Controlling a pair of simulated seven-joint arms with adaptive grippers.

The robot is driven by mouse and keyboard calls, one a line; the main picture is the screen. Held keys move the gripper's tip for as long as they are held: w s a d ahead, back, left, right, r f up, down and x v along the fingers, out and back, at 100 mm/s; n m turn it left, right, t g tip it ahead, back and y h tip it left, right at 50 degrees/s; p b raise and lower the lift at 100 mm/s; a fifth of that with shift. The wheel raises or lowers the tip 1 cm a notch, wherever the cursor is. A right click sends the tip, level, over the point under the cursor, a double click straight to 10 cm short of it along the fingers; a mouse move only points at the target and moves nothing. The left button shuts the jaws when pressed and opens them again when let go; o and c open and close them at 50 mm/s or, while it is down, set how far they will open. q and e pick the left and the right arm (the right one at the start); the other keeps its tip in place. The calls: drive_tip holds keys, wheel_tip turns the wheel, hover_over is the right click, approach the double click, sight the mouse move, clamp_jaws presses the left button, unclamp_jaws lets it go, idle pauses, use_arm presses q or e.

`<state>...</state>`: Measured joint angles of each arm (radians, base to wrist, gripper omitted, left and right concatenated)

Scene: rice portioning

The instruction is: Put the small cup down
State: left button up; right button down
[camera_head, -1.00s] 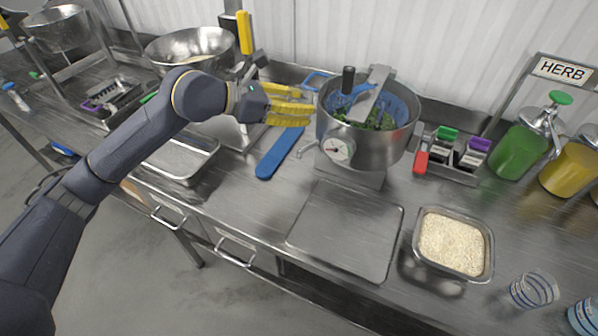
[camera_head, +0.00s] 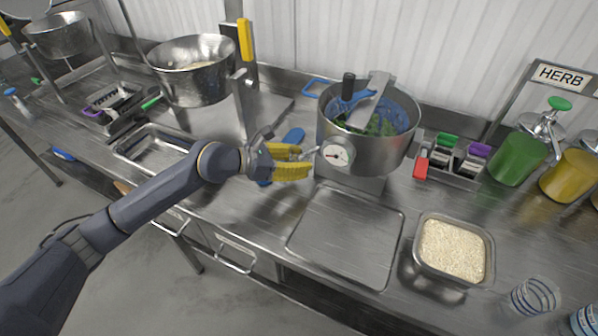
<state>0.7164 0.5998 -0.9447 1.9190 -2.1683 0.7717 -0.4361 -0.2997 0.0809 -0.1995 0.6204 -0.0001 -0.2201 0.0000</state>
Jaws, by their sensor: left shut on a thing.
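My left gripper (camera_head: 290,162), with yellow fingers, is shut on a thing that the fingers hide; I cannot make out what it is. It is just left of the dial on the steel pot (camera_head: 352,143), in front of a metal lever at the pot's side. A blue flat tool (camera_head: 292,136) lies behind the fingers, partly covered. A clear cup with blue bands (camera_head: 534,296) stands at the lower right, apart from the gripper. A bluish cup (camera_head: 588,320) is cut off at the corner. My right gripper is not in view.
A steel tray (camera_head: 345,235) lies bare in front of the pot. A pan of rice (camera_head: 452,248) is to its right. Steel bowls (camera_head: 192,68) stand at the back left. An empty steel pan (camera_head: 155,149) sits left of the gripper. Green (camera_head: 517,160) and yellow (camera_head: 569,170) dispensers stand at right.

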use_arm(q)
drive_tip(key=shift+f, duration=2.1)
drive_tip(key=shift+f, duration=0.1)
drive_tip(key=o, duration=1.2)
drive_tip(key=v, duration=1.2)
